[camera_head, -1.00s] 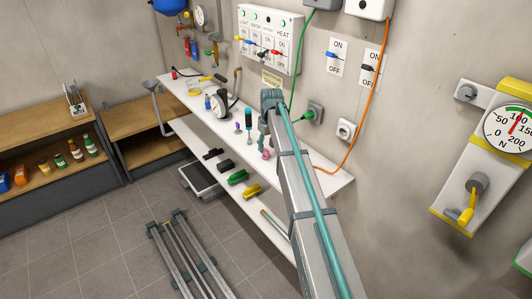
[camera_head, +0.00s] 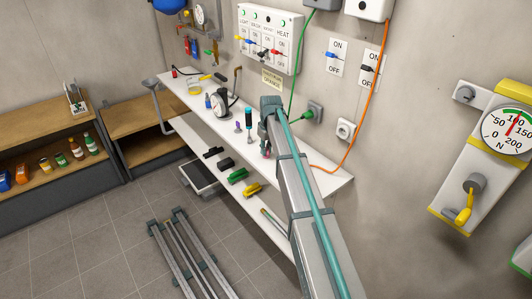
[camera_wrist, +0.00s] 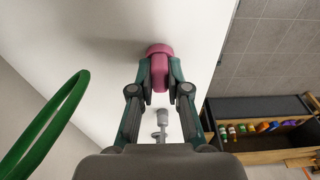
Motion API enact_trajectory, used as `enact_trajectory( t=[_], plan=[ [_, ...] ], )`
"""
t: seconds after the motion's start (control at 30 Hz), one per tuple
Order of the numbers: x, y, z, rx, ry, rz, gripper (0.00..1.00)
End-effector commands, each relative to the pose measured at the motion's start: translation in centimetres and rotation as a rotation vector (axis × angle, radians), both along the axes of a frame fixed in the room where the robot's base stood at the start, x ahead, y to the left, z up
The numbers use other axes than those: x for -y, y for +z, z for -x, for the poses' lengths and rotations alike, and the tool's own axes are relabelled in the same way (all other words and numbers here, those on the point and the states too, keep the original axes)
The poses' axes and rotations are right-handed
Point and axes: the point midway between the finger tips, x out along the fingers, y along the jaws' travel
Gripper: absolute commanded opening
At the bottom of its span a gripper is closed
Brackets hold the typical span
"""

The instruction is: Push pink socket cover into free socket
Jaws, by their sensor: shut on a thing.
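The pink socket cover (camera_wrist: 159,67) is between the fingertips of my gripper (camera_wrist: 160,76) in the wrist view, a rounded pink piece with a wider head. My gripper is shut on it. In the head view a small pink patch of the cover (camera_head: 267,153) shows beside my arm, over the white shelf; my gripper is mostly hidden there. A white socket (camera_head: 346,130) on the wall, right of my arm, has no plug visible in it. A grey socket (camera_head: 315,109) to its left holds a green plug (camera_head: 307,117).
A green cable (camera_wrist: 45,125) curves close by my gripper on the left in the wrist view. An orange cable (camera_head: 361,130) hangs beside the white socket.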

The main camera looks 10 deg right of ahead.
Motion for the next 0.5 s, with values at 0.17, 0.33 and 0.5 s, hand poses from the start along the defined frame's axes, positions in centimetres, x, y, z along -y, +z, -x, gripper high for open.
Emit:
enact_trajectory(
  t=[0.17, 0.33, 0.5],
  plan=[
    [0.0, 0.2, 0.0, 0.000, 0.000, 0.000, 0.00],
    [0.0, 1.1, -0.1, 0.000, 0.000, 0.000, 0.00],
    [0.0, 3.3, 0.3, 0.001, 0.000, 0.000, 0.00]
  ],
)
